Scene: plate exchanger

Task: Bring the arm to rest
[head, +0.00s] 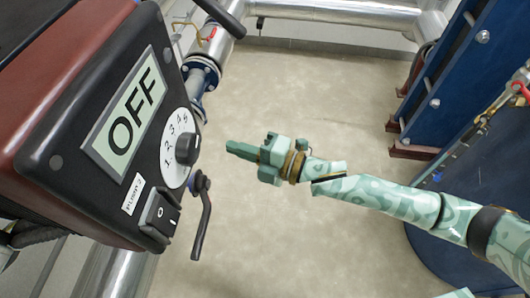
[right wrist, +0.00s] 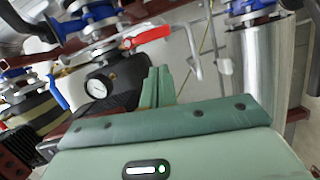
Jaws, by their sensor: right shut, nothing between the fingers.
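My right arm (head: 395,203) reaches in from the right in the head view, patterned in pale green. Its right gripper (head: 232,147) points left over the bare floor, with the fingers together and nothing between them. In the right wrist view the closed green fingers of the right gripper (right wrist: 157,86) stand up in the middle. The gripper is to the right of the control box (head: 90,110) and looks apart from it. My left gripper does not show in either view.
The control box has a display reading OFF (head: 124,112), a numbered dial (head: 180,148), a rocker switch (head: 160,213) and a black lever (head: 203,215). A blue frame (head: 440,80) stands at the right. A red-handled valve (right wrist: 145,38) and a gauge (right wrist: 97,88) show in the wrist view.

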